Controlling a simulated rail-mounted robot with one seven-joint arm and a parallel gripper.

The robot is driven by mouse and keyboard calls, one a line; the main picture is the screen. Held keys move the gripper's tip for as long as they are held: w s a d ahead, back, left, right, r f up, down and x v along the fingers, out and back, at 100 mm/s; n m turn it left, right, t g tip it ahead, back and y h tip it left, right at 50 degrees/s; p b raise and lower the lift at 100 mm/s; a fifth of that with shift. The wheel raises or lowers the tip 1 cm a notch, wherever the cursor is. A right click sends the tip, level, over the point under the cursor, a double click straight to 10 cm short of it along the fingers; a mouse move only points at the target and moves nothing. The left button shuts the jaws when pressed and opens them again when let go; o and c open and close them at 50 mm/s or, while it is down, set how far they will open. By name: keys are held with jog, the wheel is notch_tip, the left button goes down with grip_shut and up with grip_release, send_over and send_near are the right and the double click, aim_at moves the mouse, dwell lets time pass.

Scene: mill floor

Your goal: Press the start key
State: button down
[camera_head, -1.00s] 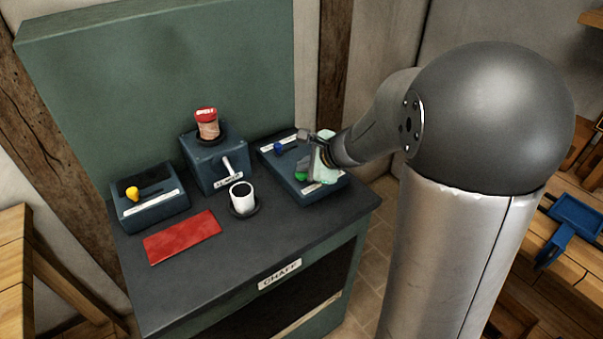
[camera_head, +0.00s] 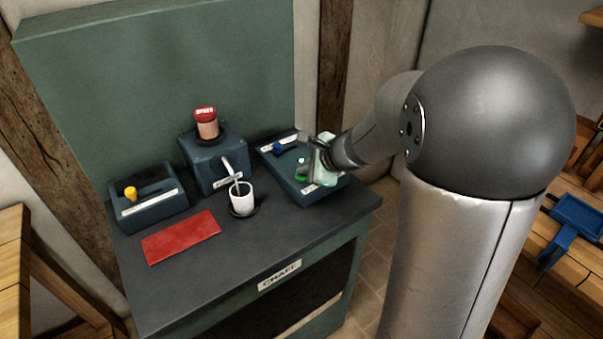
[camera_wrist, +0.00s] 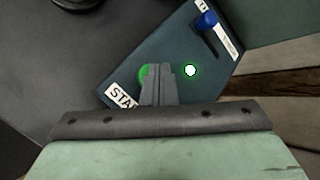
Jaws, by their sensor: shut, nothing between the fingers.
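The green start key (camera_wrist: 145,73) shows in the wrist view, partly behind my shut fingers, on a dark blue control box (camera_wrist: 125,65). Its label (camera_wrist: 121,95) is partly covered. My gripper (camera_wrist: 158,70) is over the key's right edge, fingertips together; I cannot tell whether they touch it. A small round lamp (camera_wrist: 190,70) right of the fingers glows white with a green rim. In the head view the box is at the counter's right end, with the key (camera_head: 302,178) and lamp (camera_head: 301,160) just left of my gripper (camera_head: 311,170).
A blue knob (camera_wrist: 206,20) is on the same box. The counter's front is clear.

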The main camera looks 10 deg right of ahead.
aim_at(306, 177)
jog(key=shift+r+p, duration=0.75)
jog(key=shift+r, duration=0.15)
jog(key=shift+r, duration=0.1)
notch_tip(306, 177, up, 5)
jog(key=p, duration=0.4)
